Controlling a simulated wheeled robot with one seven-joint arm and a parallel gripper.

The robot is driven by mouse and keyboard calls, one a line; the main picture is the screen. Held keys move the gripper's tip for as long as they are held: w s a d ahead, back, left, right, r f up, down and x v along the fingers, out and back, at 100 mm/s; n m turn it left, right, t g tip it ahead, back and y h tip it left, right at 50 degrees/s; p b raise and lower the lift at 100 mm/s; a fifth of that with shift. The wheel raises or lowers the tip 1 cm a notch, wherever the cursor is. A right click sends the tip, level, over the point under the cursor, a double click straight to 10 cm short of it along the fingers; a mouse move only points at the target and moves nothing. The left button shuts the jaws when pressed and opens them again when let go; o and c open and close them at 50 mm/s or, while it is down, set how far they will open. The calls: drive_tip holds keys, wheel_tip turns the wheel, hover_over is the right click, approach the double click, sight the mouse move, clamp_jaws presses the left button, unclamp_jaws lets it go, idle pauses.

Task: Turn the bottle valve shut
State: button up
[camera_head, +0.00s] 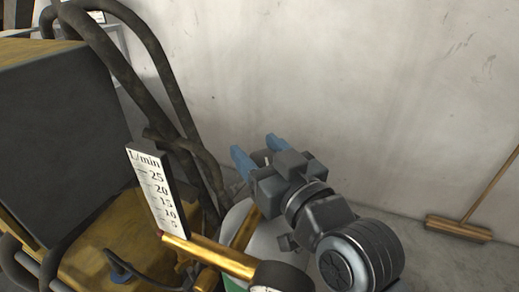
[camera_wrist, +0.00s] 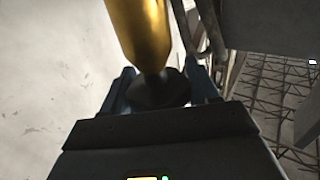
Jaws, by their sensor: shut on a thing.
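My gripper (camera_head: 254,147) is above the pale bottle (camera_head: 233,222) in the head view, its two blue fingers pointing up and left. In the wrist view my gripper (camera_wrist: 160,76) has one finger on each side of a dark round valve knob (camera_wrist: 157,92) at the end of a brass stem (camera_wrist: 142,35). It is shut on this knob. In the head view the knob is mostly hidden behind the gripper. I cannot tell how far the valve is turned.
A brass regulator tube (camera_head: 208,255) with a round gauge (camera_head: 282,277) and an L/min scale (camera_head: 158,192) stands close in front. Dark curved frame pipes (camera_head: 160,70) and a yellow-and-black machine (camera_head: 75,130) are at left. A broom (camera_head: 459,228) leans at right by the wall.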

sight(259, 151)
drive_tip(key=o, duration=0.9)
drive_tip(key=shift+o, duration=0.2)
wheel_tip(259, 151, up, 4)
drive_tip(key=shift+r, duration=0.1)
drive_tip(key=s+d+r+b, duration=0.1)
drive_tip(key=s+d+r, duration=0.2)
drive_tip(key=d+r, duration=0.3)
drive_tip(key=d, duration=0.5)
drive_tip(key=shift+d+r+b, duration=0.15)
drive_tip(key=shift+r+b, duration=0.2)
drive_tip(key=shift+b, duration=0.05)
